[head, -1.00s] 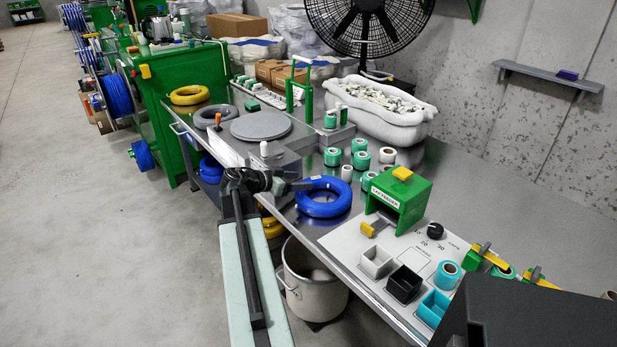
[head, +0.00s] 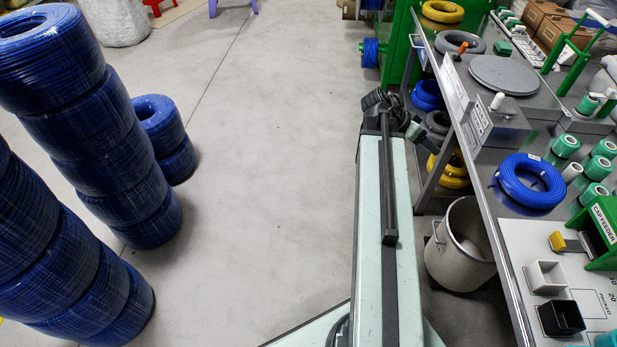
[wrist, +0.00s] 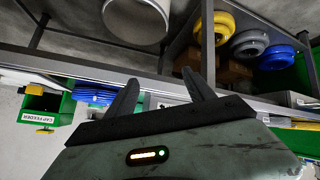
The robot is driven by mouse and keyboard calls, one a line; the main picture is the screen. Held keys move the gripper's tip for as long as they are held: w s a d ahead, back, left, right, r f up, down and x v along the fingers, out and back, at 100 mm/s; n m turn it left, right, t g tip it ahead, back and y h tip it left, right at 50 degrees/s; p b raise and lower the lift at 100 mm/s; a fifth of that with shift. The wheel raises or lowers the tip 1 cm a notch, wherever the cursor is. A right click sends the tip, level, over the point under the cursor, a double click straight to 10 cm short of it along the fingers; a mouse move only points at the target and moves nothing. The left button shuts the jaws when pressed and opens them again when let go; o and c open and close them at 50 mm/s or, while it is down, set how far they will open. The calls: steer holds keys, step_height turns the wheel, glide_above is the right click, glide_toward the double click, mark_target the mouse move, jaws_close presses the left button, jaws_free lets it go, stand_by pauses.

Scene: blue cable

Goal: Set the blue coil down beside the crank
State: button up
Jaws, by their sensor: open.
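The blue coil (head: 531,181) lies flat on the steel bench, with nothing holding it. It also shows at the left in the wrist view (wrist: 95,94). A white-knobbed handle (head: 497,102), perhaps the crank, stands on a grey box behind the coil, beside a round grey plate (head: 505,75); a gap separates coil and box. My gripper (head: 388,108) is off the bench's left edge, over the aisle side, apart from the coil. In the wrist view its two fingers (wrist: 160,80) are spread with nothing between them.
A green cap feeder (head: 604,232), a white cup (head: 547,277) and a black cup (head: 561,318) stand in front of the coil. Green rolls (head: 566,146) are at its right. A bucket (head: 461,245) stands below the bench edge. Stacked blue coils (head: 95,130) stand left; the floor between is clear.

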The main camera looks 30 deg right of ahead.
steer(key=w+a+f+n+t+y, duration=0.1)
steer(key=w+a+f+n+y, duration=0.2)
steer(key=a, duration=0.6)
steer(key=w+a+f+n+t, duration=0.1)
steer(key=w+a+n, duration=0.35)
steer(key=a, duration=0.55)
steer(key=w+a+f+n+t+y, duration=0.1)
steer(key=w+a+f+n+y, duration=0.15)
steer(key=w+a, duration=0.45)
steer(key=s+a+f+n+y, duration=0.1)
steer(key=a+n, duration=0.6)
steer(key=a, duration=1.5)
steer(key=shift+s+a+f+n+y, duration=0.2)
steer(key=shift+s+a+n+y, duration=0.2)
steer(key=shift+y, duration=0.85)
